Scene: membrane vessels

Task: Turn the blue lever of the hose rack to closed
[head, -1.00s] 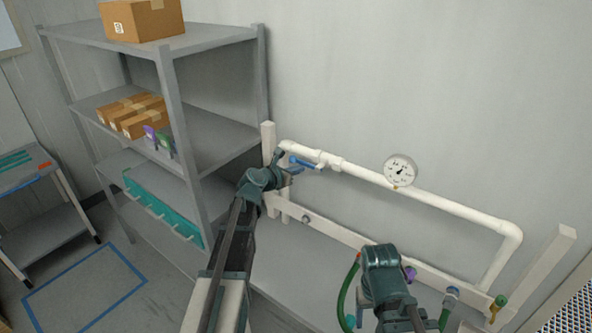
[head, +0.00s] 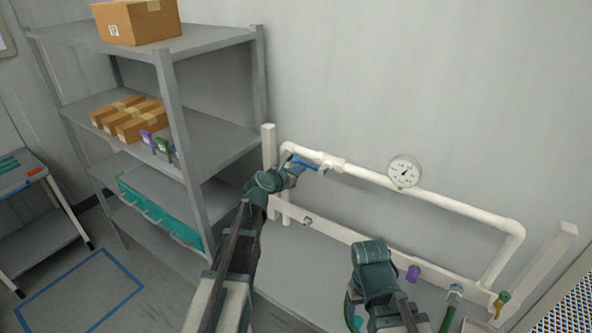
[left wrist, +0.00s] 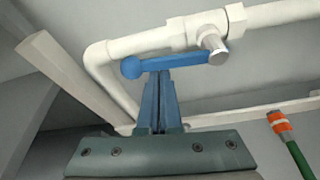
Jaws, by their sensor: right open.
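The blue lever (head: 305,163) sits on the valve of the white pipe of the hose rack, near the rack's left end. In the left wrist view the lever (left wrist: 180,62) runs along the pipe, from its stem on the right to its ball end on the left.
A pressure gauge (head: 405,172) stands on the pipe right of the lever. A purple knob (head: 413,273), a green hose (head: 447,318) and a yellow-green valve (head: 502,299) are along the lower board. A grey shelf (head: 215,140) with boxes stands at left.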

